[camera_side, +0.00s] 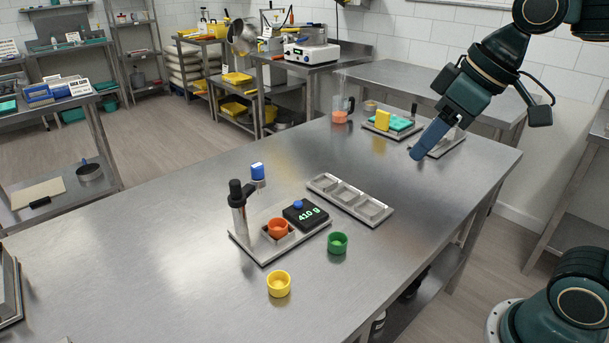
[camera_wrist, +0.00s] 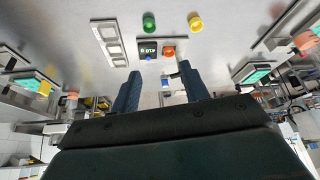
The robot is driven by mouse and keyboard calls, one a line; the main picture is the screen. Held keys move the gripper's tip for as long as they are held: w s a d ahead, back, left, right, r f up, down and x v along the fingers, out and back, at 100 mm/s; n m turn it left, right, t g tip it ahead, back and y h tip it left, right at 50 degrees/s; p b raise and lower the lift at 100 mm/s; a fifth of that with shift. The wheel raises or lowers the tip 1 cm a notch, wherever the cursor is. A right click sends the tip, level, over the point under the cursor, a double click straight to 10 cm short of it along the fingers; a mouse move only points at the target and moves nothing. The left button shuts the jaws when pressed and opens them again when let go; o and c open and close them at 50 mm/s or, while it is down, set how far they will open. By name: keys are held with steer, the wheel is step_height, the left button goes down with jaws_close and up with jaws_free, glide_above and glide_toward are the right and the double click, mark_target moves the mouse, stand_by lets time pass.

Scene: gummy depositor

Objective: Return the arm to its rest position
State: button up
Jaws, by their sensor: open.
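My gripper (camera_side: 426,145) is above the far right part of the steel table in the side view, pointing down and left. In the wrist view the two blue fingers of my gripper (camera_wrist: 159,84) stand apart with nothing between them. A green cup (camera_side: 337,243) and a yellow cup (camera_side: 279,284) stand on the table in front, apart from my gripper.
An empty grey mould tray (camera_side: 350,199) lies right of the scale. A jug with orange contents (camera_side: 341,109) and a green tray with a yellow block (camera_side: 393,122) are at the back, near my gripper.

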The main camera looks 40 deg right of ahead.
steer(key=s+d+f+m+h, duration=0.1)
steer(key=s+d+f+m, duration=0.1)
steer(key=s+f, duration=0.3)
steer(key=s+d, duration=0.1)
steer(key=s, duration=0.2)
steer(key=shift+s+d+f+m+t, duration=0.2)
steer(key=shift+m+t, duration=0.1)
steer(key=shift+m, duration=0.1)
